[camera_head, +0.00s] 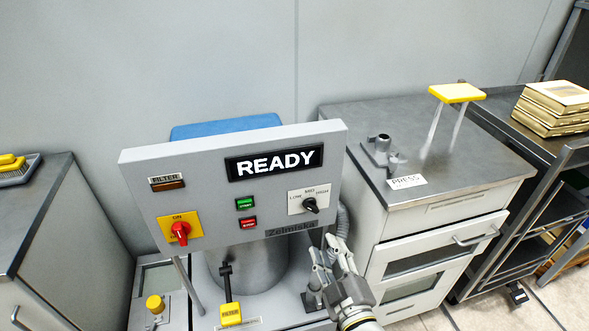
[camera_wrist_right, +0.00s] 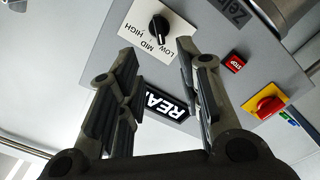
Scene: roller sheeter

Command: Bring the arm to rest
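My right gripper (camera_head: 333,262) is at the bottom middle of the head view, in front of and below the lower right corner of the grey control panel (camera_head: 215,215). In the right wrist view its two fingers (camera_wrist_right: 158,85) stand apart with nothing between them. The panel's LOW/MID/HIGH knob (camera_wrist_right: 158,24) shows beyond the fingers, and the lit READY display (camera_wrist_right: 168,105) is partly hidden by them. My left gripper is not in the head view.
A grey cabinet (camera_head: 480,160) with a PRESS label and a yellow-topped handle (camera_head: 456,93) stands to the right. A cart with stacked boxes (camera_head: 552,108) is beyond it.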

